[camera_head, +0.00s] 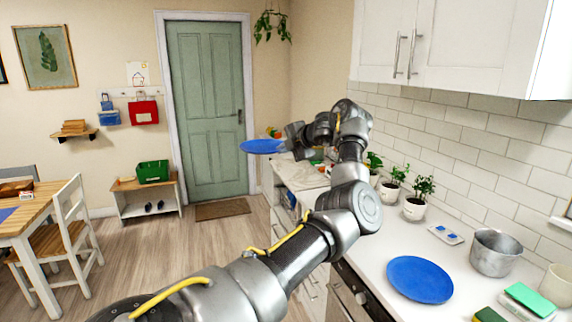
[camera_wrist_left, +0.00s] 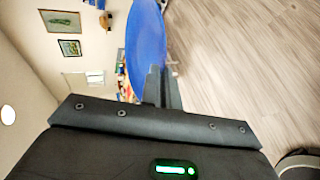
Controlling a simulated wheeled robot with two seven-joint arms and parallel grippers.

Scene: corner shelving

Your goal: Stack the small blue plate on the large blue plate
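A blue plate (camera_head: 262,146), by its look the small one, is held out in the air left of the counter, nearly level in the head view. My left gripper (camera_head: 286,147) is shut on its right rim. In the left wrist view the plate (camera_wrist_left: 146,38) stands edge-on beyond the fingers (camera_wrist_left: 160,84), which meet at its rim. The other blue plate (camera_head: 420,280), by its look the large one, lies flat and empty on the counter, nearer to me and to the right. My right gripper is not in view.
On the white counter (camera_head: 385,236) a metal pot (camera_head: 495,253), a cup (camera_head: 556,285), green box-like things (camera_head: 528,300) and a small tray (camera_head: 445,235) stand around the large plate. Potted plants (camera_head: 418,200) line the tiled wall. Open floor lies left of the counter.

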